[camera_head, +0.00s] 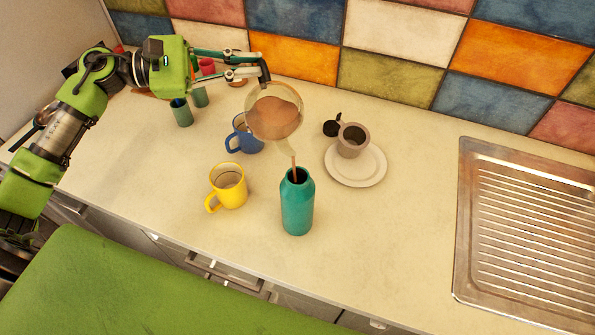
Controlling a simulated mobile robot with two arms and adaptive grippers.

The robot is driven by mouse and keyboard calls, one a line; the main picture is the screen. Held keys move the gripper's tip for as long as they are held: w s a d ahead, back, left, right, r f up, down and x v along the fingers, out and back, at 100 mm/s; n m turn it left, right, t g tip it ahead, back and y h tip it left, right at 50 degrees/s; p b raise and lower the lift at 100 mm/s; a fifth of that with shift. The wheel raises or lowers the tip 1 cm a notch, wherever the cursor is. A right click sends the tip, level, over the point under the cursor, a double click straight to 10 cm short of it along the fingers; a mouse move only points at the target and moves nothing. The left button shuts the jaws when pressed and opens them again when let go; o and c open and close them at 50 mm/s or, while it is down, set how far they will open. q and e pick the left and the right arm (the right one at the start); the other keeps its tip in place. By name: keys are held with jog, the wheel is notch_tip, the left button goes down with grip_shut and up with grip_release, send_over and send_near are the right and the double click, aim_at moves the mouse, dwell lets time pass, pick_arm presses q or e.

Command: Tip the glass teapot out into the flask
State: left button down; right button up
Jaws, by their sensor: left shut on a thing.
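My left gripper (247,70) is shut on the black handle of the glass teapot (274,112). The teapot hangs tilted above the counter, with brown liquid inside. A thin brown stream runs from its lower end down to the mouth of the flask (297,208). The flask is teal, stands upright and is open at the top. The teapot and flask do not touch. The inside of the flask is hidden. My right gripper is not in view.
A yellow mug (229,188) stands left of the flask, and a blue mug (247,138) behind it. A metal drainer (525,230) lies right. The counter right of the flask is clear.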

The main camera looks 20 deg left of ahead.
pick_arm(q)
jog(key=shift+s+d+r+p, duration=0.15)
jog(key=shift+r+p, duration=0.15)
jog(key=shift+r, duration=0.15)
dwell(0.3)
jog(key=shift+s+r+m, duration=0.1)
jog(key=shift+r+m, duration=0.1)
jog(key=shift+m, duration=0.1)
jog(key=shift+s+d+r+b, duration=0.2)
jog(key=shift+r+b, duration=0.05)
jog(key=shift+b, duration=0.3)
jog(key=shift+s+d+r+m, duration=0.1)
jog(key=shift+r+m, duration=0.1)
jog(key=shift+m, duration=0.1)
jog(key=shift+s+d+r+b, duration=0.15)
jog(key=shift+r+b, duration=0.15)
jog(key=shift+b, duration=0.1)
